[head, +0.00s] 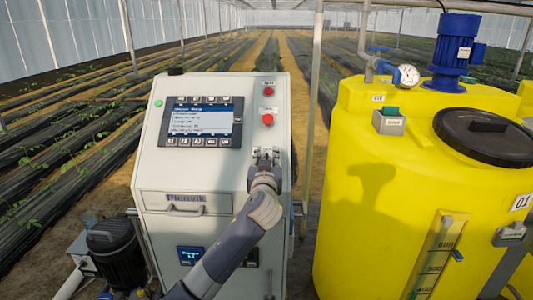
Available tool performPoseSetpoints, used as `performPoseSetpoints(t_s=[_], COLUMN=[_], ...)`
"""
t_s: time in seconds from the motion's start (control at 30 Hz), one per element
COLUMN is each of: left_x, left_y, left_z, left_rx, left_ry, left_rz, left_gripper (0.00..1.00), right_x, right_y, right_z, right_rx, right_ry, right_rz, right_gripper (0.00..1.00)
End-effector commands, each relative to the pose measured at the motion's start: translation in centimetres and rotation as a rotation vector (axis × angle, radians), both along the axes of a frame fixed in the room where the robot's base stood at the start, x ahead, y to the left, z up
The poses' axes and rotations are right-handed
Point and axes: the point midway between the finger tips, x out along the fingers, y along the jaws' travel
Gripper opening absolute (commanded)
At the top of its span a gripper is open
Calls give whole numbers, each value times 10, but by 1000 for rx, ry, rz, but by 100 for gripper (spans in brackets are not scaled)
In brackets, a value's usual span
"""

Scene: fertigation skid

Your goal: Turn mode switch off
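A white control cabinet (160,165) stands in the middle of the head view. On the right of its face are a small red button (268,91) and a larger red button (267,120) in a column. My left gripper (265,155) is in front of the cabinet face, just below the larger red button. I cannot make out a mode switch; the gripper covers that part of the panel. Whether the fingers are open or shut on something is too small to tell. My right gripper is not in view.
A display (202,122) with keys is left of the gripper, and a drawer handle (185,209) is below it. A yellow tank (360,190) with a blue motor (455,50) stands close on the right. A dark motor (116,252) is at lower left.

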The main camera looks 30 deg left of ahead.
Motion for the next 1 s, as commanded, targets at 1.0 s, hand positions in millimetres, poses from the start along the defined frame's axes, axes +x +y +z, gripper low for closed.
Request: performPoseSetpoints(t_s=[1.0], left_x=[8], left_y=[4], left_z=[-4], left_rx=[-27], left_ry=[-17], left_rz=[30], left_gripper=[0], right_x=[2], right_y=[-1], right_z=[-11], right_rx=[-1], right_ry=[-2], right_rz=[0], right_gripper=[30])
